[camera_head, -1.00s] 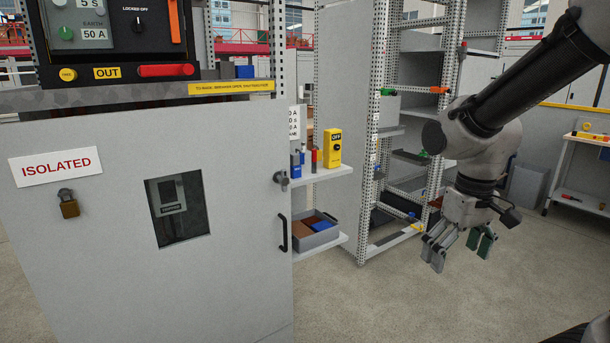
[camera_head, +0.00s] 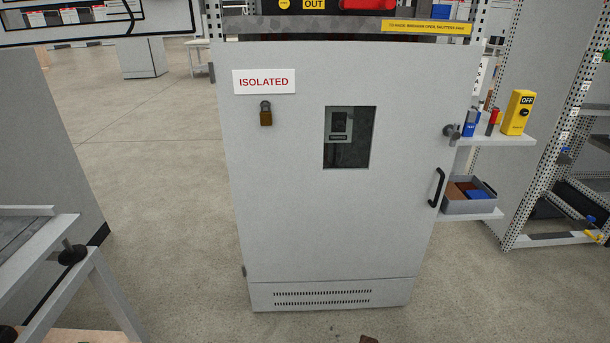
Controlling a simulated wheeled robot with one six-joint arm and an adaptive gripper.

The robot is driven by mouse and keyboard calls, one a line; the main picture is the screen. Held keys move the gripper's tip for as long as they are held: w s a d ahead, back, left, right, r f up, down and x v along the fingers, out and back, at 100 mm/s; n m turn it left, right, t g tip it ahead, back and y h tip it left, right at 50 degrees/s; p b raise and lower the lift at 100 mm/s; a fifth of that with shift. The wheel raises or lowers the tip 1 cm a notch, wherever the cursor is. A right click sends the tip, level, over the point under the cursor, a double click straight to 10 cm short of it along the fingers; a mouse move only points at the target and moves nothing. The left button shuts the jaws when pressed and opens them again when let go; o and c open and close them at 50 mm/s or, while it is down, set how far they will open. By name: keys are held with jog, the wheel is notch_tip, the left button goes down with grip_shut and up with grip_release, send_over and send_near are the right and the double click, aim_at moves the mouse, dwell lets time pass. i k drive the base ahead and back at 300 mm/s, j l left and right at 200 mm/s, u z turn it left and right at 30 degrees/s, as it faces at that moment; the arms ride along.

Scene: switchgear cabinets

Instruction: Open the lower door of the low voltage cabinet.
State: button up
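The grey lower door (camera_head: 300,220) of the cabinet stands shut in the middle of the head view. A black bar handle (camera_head: 437,188) sits on its right edge, with a grey latch knob (camera_head: 452,132) above it. The door has a small dark window (camera_head: 349,138), a white ISOLATED sign (camera_head: 264,81) and a brass padlock (camera_head: 266,115) hanging at the upper left. My gripper is not in view.
Shelves to the right of the door hold a yellow OFF device (camera_head: 517,112) and a grey bin (camera_head: 469,195). A metal rack (camera_head: 560,130) stands at far right. A grey bench frame (camera_head: 75,265) is at the lower left. Floor left of the cabinet is clear.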

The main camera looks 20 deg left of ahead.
aim_at(299, 219)
jog(key=u, duration=0.85)
